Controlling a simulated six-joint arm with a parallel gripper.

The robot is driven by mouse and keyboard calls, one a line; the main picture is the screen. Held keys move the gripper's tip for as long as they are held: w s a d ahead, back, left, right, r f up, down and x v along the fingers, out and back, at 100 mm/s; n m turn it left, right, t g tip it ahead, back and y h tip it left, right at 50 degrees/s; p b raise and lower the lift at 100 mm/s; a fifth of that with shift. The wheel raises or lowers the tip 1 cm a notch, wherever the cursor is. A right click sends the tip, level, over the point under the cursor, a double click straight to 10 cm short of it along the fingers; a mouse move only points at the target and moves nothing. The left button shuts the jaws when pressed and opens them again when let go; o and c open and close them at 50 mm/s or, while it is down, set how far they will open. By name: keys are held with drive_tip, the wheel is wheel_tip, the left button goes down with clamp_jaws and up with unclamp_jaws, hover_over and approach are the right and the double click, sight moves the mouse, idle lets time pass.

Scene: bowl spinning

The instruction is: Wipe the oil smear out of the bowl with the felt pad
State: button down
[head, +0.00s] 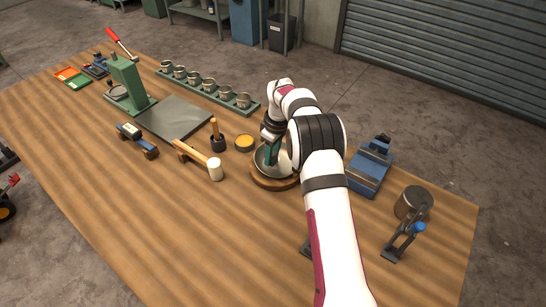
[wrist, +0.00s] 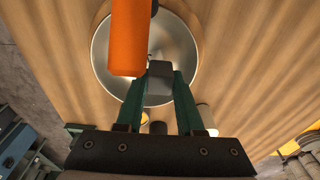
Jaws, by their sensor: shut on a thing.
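The bowl (head: 262,161) is a shiny metal dish on a round wooden base (head: 270,183) near the middle of the table. In the wrist view I look into the bowl (wrist: 104,52) from above. My gripper (head: 271,153) reaches down into it, with part of the bowl hidden behind my arm. In the wrist view my gripper (wrist: 158,82) has its green fingers shut on a grey block (wrist: 159,72), which looks to be the felt pad. I cannot tell whether it touches the bowl. An orange cylinder (wrist: 128,38) covers part of the bowl. I cannot make out the oil smear.
A white-headed mallet (head: 215,169), a yellow-topped tin (head: 244,142) and a dark pot with a wooden handle (head: 217,138) stand left of the bowl. A blue vise (head: 370,168) and a grey cylinder (head: 412,204) are to the right. The near left table is clear.

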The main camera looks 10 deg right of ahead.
drive_tip(key=shift+r, duration=2.85)
